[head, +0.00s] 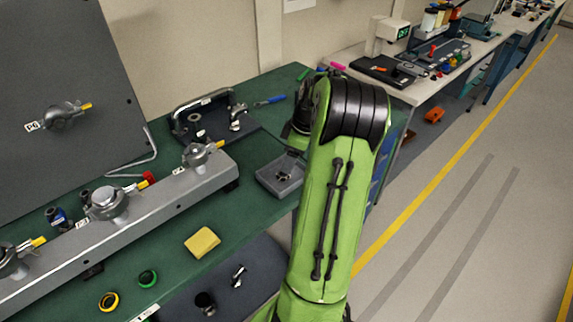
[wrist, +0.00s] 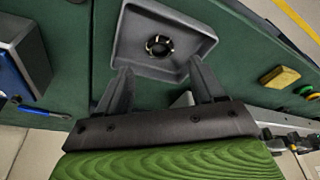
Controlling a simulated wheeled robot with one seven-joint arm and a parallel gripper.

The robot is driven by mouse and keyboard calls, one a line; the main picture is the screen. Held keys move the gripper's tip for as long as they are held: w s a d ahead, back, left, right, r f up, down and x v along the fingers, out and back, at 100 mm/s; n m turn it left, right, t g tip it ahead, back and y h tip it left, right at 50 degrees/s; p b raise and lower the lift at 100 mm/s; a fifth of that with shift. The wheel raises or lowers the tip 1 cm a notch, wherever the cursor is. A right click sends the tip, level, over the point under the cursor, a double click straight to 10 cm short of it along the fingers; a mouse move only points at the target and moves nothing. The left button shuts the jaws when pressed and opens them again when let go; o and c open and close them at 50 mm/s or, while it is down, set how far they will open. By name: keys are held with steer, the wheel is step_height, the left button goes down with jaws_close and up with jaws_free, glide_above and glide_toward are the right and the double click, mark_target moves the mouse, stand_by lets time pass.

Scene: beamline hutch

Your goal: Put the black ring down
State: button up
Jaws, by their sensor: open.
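The black ring (wrist: 158,46) lies flat on the floor of a shallow grey square tray (wrist: 200,42) in the wrist view. It also shows in the head view as a small dark ring (head: 283,177) inside the tray (head: 266,181). My gripper (wrist: 160,74) is open in the wrist view, with its two fingers spread at the tray's near edge. Nothing is between the fingers, and the ring is beyond their tips, apart from them. In the head view my green arm hides most of the gripper.
The tray stands on the green bench top (head: 225,215). Left of it are a long grey rail (head: 155,207) with fittings, a dark stand with a handle (head: 205,115) and a yellow sponge (head: 202,242). A yellow ring (head: 108,301) and a green ring (head: 148,278) lie near the front.

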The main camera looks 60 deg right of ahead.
steer(key=a+p+v, duration=0.1)
steer(key=v, duration=0.5)
steer(key=w+a+r+m+h, duration=0.15)
steer(key=a+r, duration=0.25)
steer(key=a, duration=0.5)
steer(key=w+a+r+n, duration=0.1)
steer(key=w+a+r, duration=0.25)
steer(key=a, duration=0.55)
steer(key=s+a+m+t, duration=0.2)
steer(key=s+a+m, duration=0.1)
steer(key=s+a, duration=1.1)
steer(key=a, duration=0.3)
steer(key=shift+m+t, duration=0.35)
steer(key=shift+t, duration=0.05)
steer(key=shift+a+r+y, duration=0.1)
steer(key=shift+y, duration=0.15)
